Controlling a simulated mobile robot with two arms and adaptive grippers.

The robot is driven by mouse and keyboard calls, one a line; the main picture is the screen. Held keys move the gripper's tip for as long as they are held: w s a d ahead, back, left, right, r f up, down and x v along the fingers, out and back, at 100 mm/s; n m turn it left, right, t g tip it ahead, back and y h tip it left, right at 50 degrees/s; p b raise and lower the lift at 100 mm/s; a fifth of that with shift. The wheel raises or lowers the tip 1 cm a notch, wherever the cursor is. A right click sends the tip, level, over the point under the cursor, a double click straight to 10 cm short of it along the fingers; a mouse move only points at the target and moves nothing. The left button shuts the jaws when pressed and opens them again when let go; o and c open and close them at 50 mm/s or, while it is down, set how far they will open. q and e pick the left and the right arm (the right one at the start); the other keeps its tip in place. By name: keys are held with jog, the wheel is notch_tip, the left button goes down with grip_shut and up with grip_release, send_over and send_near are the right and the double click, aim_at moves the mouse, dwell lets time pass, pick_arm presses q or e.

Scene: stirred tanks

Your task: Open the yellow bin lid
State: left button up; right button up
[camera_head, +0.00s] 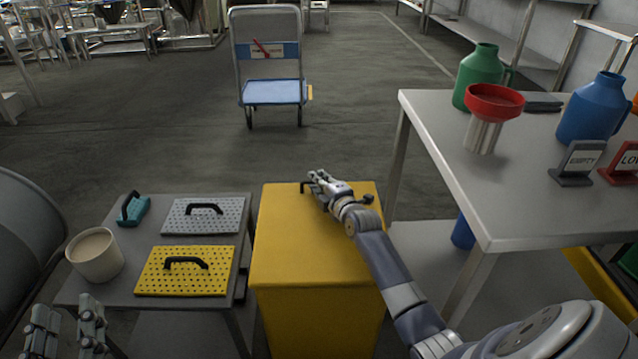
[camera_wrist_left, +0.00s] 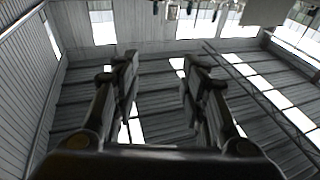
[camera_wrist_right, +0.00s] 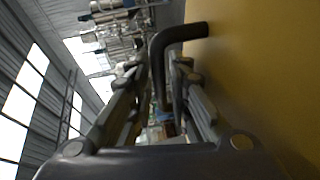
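The yellow bin (camera_head: 318,315) stands in the middle of the head view. Its flat yellow lid (camera_head: 290,235) lies closed on top. A black bar handle (camera_head: 303,187) is at the lid's far edge, partly hidden by my right gripper (camera_head: 318,179). In the right wrist view, the handle (camera_wrist_right: 158,70) runs between the two fingers of my right gripper (camera_wrist_right: 160,85), beside the yellow surface; whether both fingers press on it is unclear. My left gripper (camera_head: 65,325) is at the lower left of the head view. Its fingers are apart and empty in the left wrist view (camera_wrist_left: 157,85).
A metal table (camera_head: 440,150) with jugs stands right. A blue cart (camera_head: 272,92) stands behind, with open floor between.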

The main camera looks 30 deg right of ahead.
grip_shut()
jog(key=shift+r, duration=0.1)
